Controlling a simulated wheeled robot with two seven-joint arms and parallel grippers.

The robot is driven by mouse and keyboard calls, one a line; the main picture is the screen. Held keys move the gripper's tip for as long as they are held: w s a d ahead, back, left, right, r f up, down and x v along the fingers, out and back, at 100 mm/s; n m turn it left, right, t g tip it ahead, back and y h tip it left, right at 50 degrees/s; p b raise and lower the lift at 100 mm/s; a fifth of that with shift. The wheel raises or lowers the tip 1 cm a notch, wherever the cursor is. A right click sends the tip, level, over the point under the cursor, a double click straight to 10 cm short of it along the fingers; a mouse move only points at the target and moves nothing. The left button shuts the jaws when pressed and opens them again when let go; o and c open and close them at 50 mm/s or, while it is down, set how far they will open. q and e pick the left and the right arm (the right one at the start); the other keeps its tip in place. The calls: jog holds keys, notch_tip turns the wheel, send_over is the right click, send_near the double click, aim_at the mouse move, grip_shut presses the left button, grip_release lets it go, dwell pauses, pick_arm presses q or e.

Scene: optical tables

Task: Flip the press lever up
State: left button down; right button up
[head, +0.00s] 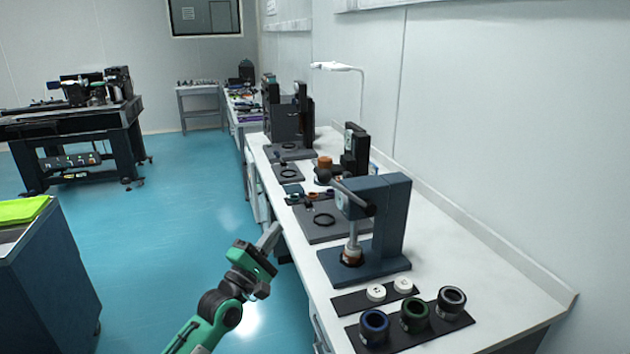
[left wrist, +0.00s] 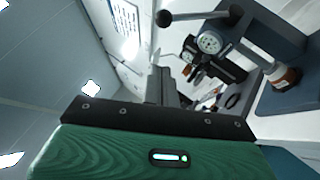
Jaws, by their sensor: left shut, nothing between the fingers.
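The blue-grey press (head: 393,225) stands on the white bench, right of centre in the head view. Its lever (head: 350,194) is a thin rod sticking out toward the upper left, with a dark ball (head: 323,176) at its end. In the left wrist view the lever ball (left wrist: 163,18) is at the top, with the rod running right to the press (left wrist: 270,40). My left gripper (head: 271,236) is shut and empty, left of the press near the bench's edge, apart from the lever. Its fingers show in the left wrist view (left wrist: 160,85). My right gripper is not in view.
In front of the press, two white round pieces (head: 376,292) and three dark rings (head: 415,314) sit on black mats. Behind it are a grey plate with a ring (head: 325,220) and other equipment. The blue floor (head: 180,215) left of the bench is clear.

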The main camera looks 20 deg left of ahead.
pick_arm(q)
jog(key=shift+w+a+r+n+p, duration=0.1)
jog(key=shift+w+a+n+p, duration=0.2)
jog(key=shift+w+a, duration=0.15)
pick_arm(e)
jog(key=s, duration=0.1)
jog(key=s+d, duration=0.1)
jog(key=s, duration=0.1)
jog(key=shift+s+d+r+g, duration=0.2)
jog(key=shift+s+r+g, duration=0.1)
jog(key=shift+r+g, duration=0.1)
pick_arm(q)
jog(key=shift+w+d, duration=0.1)
jog(key=s+d+p+x, duration=0.1)
jog(key=p+x, duration=0.4)
jog(key=x, duration=0.7)
jog(key=shift+w+d+r+p, duration=0.35)
jog(key=shift+w+d+p, duration=0.05)
jog(key=shift+d, duration=0.4)
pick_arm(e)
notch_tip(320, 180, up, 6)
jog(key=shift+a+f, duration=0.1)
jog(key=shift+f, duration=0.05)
pick_arm(q)
jog(key=shift+w+r+g, duration=0.1)
jog(key=shift+r+g, duration=0.05)
jog(key=shift+g, duration=0.15)
